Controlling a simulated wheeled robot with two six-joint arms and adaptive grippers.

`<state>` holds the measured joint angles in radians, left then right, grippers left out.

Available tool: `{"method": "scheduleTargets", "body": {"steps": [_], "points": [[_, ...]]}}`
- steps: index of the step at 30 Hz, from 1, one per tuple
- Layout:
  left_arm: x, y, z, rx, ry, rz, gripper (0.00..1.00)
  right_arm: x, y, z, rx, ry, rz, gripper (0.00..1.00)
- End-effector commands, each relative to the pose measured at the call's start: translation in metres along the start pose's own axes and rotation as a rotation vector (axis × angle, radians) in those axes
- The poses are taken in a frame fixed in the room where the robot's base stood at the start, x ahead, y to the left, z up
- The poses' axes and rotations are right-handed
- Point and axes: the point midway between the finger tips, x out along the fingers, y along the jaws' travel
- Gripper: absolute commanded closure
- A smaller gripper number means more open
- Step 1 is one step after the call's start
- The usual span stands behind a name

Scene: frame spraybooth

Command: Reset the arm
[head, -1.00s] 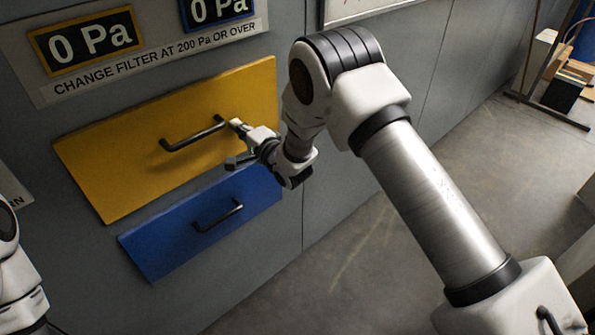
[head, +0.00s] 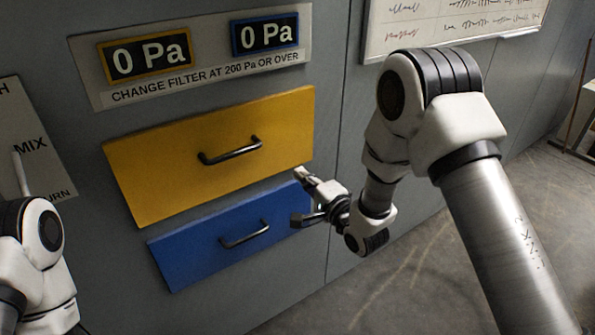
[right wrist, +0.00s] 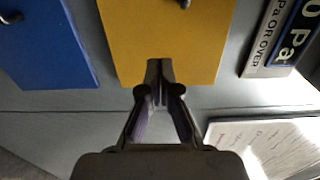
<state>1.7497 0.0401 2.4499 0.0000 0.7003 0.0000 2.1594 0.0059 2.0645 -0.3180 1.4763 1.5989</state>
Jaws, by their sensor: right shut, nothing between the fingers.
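My right gripper (head: 303,178) is shut and empty. In the head view it is in front of the right ends of the yellow drawer front and the blue drawer front, clear of both handles. In the right wrist view its fingertips (right wrist: 160,74) meet, with the yellow front (right wrist: 170,35) behind them. The yellow front (head: 190,180) and the blue front (head: 195,257) each carry a dark bar handle, the yellow one's handle (head: 230,151) and the blue one's handle (head: 245,236). My left arm shows at the left edge; its gripper is not visible.
Two displays reading 0 Pa, one yellow-framed (head: 150,56) and one blue-framed (head: 265,34), sit above the drawers. A whiteboard (head: 450,22) hangs at upper right. A sign with MIX (head: 30,125) is at left, beside my left arm. Open floor (head: 425,275) lies at right.

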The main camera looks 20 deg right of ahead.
Motion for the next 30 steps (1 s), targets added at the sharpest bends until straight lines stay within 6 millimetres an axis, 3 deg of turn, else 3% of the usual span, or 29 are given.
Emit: {"method": "scheduleTargets", "body": {"steps": [3,5,8,10,14,15,17,19,21,24,27,30], "points": [[0.0,0.0,0.0,0.0,0.0,0.0,0.6,-0.003,0.002,0.0,0.001,0.0,0.003,1.0],[0.0,0.0,0.0,0.0,0.0,0.0,0.6,-0.005,0.013,0.001,0.007,0.0,0.022,1.0],[-0.001,0.0,0.0,0.0,0.0,0.0,0.6,-0.02,0.058,0.004,0.036,0.005,0.103,1.0],[-0.002,0.0,0.0,0.0,0.0,0.0,0.6,-0.046,0.104,0.006,0.068,0.026,0.214,1.0],[-0.003,0.0,0.0,0.0,0.0,0.0,0.6,-0.118,0.197,0.013,-0.021,0.051,0.534,1.0],[-0.003,0.0,0.0,0.0,0.0,0.0,0.6,-0.146,0.222,0.016,-0.083,0.037,0.646,1.0],[-0.003,0.0,0.0,0.0,0.0,0.0,0.6,-0.19,0.254,0.022,-0.193,-0.012,0.815,1.0],[-0.003,0.0,0.0,0.0,0.0,0.0,0.6,-0.247,0.283,0.03,-0.339,-0.12,1.018,1.0],[-0.004,0.0,0.0,0.0,0.0,0.0,0.6,-0.306,0.299,0.04,-0.504,-0.301,1.208,1.0],[-0.003,0.0,0.0,0.0,0.0,0.0,0.6,-0.364,0.302,0.05,-0.718,-0.611,1.359,1.0],[-0.003,0.0,0.0,0.0,0.0,0.0,0.6,-0.387,0.301,0.054,-0.856,-0.837,1.381,1.0],[-0.003,0.0,0.0,0.0,0.0,0.0,0.6,-0.391,0.302,0.056,-0.929,-0.939,1.358,1.0]]}}
